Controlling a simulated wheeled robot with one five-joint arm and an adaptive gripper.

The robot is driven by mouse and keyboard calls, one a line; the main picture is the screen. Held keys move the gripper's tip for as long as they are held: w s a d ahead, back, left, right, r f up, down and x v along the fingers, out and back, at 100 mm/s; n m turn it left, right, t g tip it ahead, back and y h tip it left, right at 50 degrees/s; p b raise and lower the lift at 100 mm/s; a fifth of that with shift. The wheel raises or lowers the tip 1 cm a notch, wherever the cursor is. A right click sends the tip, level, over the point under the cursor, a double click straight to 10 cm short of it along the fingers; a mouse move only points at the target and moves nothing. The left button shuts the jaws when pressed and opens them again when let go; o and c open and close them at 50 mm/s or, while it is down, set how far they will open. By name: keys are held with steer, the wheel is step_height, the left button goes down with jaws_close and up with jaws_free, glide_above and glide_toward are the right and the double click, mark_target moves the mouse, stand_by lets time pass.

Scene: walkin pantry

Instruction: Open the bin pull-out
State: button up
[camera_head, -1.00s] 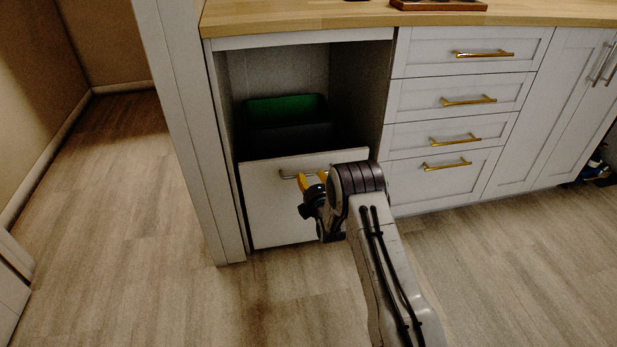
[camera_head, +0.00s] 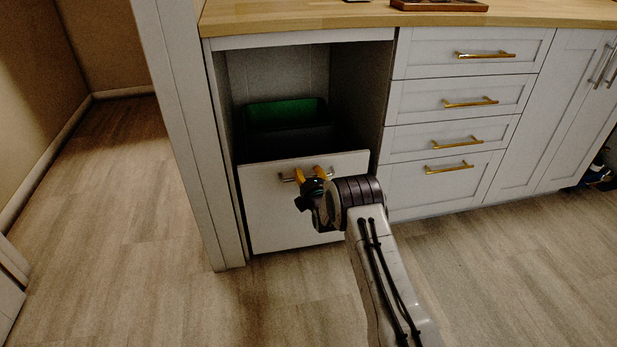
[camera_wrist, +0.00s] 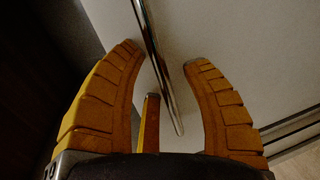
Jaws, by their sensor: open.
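The bin pull-out (camera_head: 290,223) has a white front panel low in the cabinet's open bay. A dark bin with a green inside (camera_head: 285,112) stands behind the panel. A metal bar handle (camera_head: 287,179) is on the panel's upper part, partly hidden by my gripper. My gripper (camera_head: 309,173) is at the handle, its yellow fingers open. In the wrist view the handle (camera_wrist: 157,65) runs between the spread fingers of my gripper (camera_wrist: 160,55), with the white panel (camera_wrist: 230,40) behind. I cannot tell whether any finger touches the handle.
Drawers with brass handles (camera_head: 470,103) are to the right of the bay. A wooden countertop (camera_head: 300,15) runs above. A white upright panel (camera_head: 183,130) borders the bay on the left. The wooden floor (camera_head: 130,290) is clear at front and left.

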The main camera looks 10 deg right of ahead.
steer(key=shift+c, duration=0.3)
jaws_close()
